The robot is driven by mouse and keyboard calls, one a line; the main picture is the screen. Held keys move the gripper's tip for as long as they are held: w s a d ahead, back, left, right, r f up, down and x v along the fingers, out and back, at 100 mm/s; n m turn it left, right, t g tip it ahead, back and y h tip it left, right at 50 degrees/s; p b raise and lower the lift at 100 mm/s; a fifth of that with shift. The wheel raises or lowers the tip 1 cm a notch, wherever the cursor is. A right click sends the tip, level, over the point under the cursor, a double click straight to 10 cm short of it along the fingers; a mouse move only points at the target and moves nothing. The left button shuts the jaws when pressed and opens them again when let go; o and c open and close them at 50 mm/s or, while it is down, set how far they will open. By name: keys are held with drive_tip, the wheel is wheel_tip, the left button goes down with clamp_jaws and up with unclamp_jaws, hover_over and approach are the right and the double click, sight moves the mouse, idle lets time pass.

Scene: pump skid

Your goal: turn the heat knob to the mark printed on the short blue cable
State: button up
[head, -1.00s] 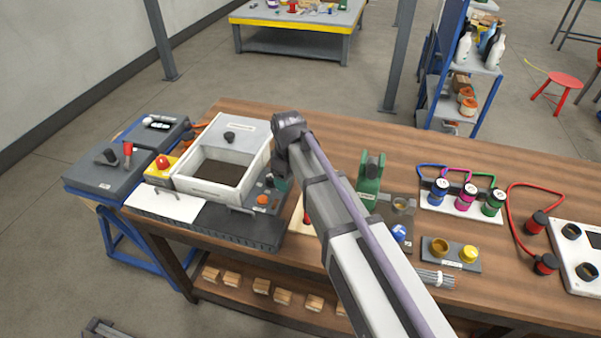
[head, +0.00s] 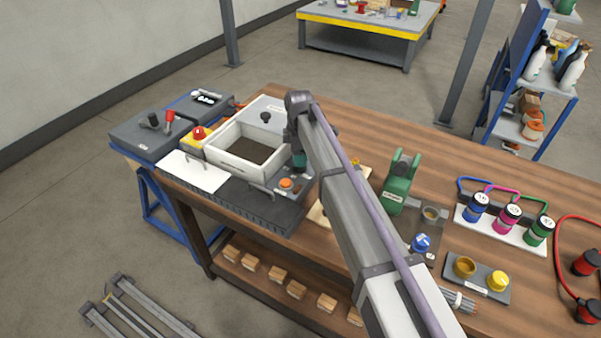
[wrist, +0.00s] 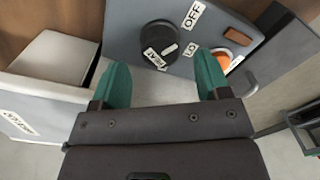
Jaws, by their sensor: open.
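The heat knob (wrist: 158,38) is a round black dial on a grey panel in the wrist view. A white label on or beside it appears to read HEAT. OFF and LO labels sit near it. My gripper (wrist: 162,82) has two green fingertips spread apart, with nothing between them, just short of the knob. In the head view my gripper (head: 299,158) hangs over the heater's front panel, and my arm hides the knob there. A blue cable (head: 475,180) arches behind the blue canister at the right; no print on it is legible.
An orange switch (wrist: 221,58) sits right of the knob, close to my right fingertip. An open white-walled tray (head: 222,152) stands left of my gripper in the head view. A green stand (head: 400,185) stands right of my arm.

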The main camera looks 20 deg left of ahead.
wheel_tip(320, 180, down, 3)
drive_tip(key=shift+f+b, duration=0.15)
drive_tip(key=shift+b, duration=0.7)
drive_tip(key=shift+d, duration=0.1)
drive_tip(key=c, duration=0.9)
